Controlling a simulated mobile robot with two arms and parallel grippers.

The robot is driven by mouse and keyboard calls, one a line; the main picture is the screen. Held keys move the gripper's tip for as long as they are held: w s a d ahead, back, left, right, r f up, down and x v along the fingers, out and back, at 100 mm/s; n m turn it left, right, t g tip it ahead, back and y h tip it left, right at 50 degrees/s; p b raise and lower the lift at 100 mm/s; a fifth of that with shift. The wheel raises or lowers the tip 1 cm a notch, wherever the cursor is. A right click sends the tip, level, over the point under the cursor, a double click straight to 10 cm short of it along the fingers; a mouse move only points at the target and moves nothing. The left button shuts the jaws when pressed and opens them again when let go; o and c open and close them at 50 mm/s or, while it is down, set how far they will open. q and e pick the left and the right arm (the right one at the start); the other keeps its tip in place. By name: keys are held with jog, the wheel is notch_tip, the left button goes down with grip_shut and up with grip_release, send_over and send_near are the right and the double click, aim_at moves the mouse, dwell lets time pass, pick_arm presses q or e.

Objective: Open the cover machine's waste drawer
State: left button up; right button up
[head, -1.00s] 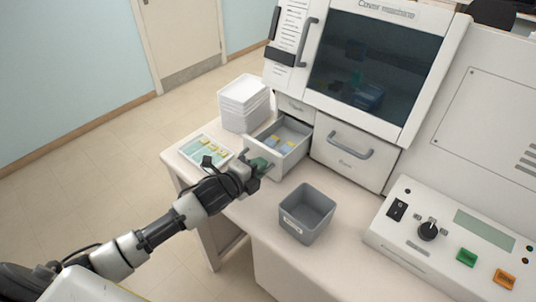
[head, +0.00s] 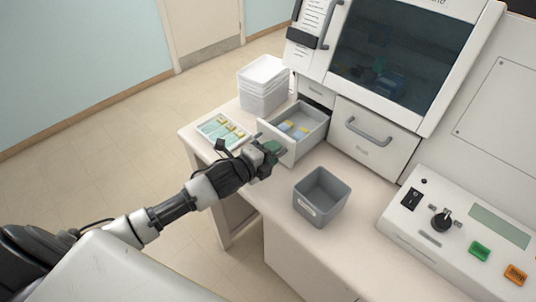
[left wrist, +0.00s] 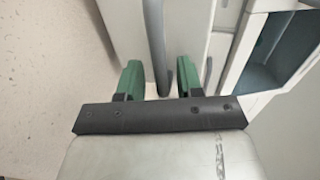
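The cover machine (head: 385,110) stands at the upper right. Its left, smaller drawer (head: 298,130) is pulled out and holds small blue and yellow items. The wider drawer beside it (head: 365,148) is shut; I cannot read either label. My left gripper (head: 270,153) is at the front of the open drawer and hides its handle in the head view. In the left wrist view, its green fingers (left wrist: 158,74) are apart, with a grey handle bar (left wrist: 157,40) running between them and small gaps at its sides. My right gripper is not in view.
A grey bin (head: 321,197) stands on the table in front of the drawers. A stack of white trays (head: 263,88) and a slide tray (head: 218,131) are left of the open drawer. A control panel (head: 455,235) is at the right. Floor lies left of the table.

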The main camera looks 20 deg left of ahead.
pick_arm(q)
jog(key=b+v, duration=0.2)
jog(key=v, duration=0.7)
jog(key=shift+f, duration=0.2)
jog(key=shift+v, duration=1)
jog(key=shift+w+r, duration=0.1)
